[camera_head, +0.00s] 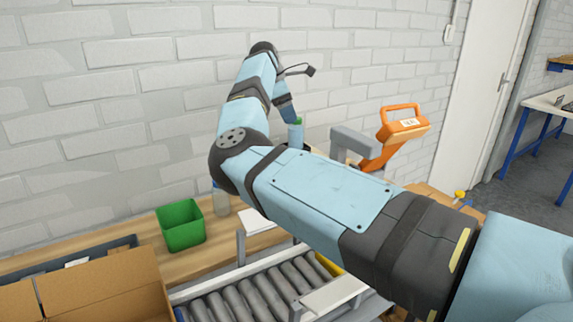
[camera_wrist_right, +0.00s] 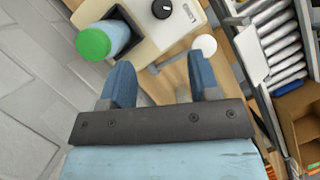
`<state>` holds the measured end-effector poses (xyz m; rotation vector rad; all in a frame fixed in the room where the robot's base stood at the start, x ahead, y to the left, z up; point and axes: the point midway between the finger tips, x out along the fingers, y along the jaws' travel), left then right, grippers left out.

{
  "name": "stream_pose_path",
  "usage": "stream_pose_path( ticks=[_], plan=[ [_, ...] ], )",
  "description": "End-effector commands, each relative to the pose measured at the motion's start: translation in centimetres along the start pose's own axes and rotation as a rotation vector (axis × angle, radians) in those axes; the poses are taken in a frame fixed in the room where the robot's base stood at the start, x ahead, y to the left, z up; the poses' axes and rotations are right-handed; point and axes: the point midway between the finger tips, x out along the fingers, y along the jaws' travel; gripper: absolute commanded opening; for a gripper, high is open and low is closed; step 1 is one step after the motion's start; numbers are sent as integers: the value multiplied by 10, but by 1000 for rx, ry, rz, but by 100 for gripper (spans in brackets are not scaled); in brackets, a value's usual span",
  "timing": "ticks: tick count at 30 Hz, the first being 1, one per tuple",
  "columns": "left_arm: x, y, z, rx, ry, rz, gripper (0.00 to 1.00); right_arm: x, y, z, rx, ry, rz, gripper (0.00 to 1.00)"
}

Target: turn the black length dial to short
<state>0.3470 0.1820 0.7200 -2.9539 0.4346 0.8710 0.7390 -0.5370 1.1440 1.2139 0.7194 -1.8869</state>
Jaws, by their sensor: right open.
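The black dial (camera_wrist_right: 162,9) with a white pointer mark sits on a pale machine top (camera_wrist_right: 148,32) at the upper edge of the right wrist view. Which setting the pointer marks cannot be read. My right gripper (camera_wrist_right: 162,78) is open and empty, its two blue fingers apart and the dial lying beyond their tips. In the head view, my right arm crosses the middle and bends down toward the bench; its fingers cannot be made out there. The dial is not seen in the head view. My left gripper is not in view.
A white round object (camera_wrist_right: 205,45) lies on the other side. The head view shows an orange device (camera_head: 404,122), green bin (camera_head: 181,226), roller conveyor (camera_head: 250,301) and cardboard box (camera_head: 105,290).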

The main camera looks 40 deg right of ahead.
Motion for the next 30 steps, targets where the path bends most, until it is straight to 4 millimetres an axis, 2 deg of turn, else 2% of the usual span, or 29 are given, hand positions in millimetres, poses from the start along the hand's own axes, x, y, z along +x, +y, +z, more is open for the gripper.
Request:
stream_pose_path(
  ticks=[1, 8, 11, 21, 24, 30],
  plan=[
    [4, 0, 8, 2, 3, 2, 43, 10, 0, -3, 3, 0, 3, 56],
    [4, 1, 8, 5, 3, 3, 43, 24, 1, -5, 3, -1, 2, 56],
    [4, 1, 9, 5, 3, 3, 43, 39, 0, -4, 3, -1, 1, 56],
    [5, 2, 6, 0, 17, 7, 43, 111, 1, -4, 2, -2, 0, 56],
    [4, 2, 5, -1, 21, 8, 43, 128, 0, -4, 3, -1, 1, 56],
    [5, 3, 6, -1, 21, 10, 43, 146, 1, -4, 2, -2, 2, 56]
  ],
)
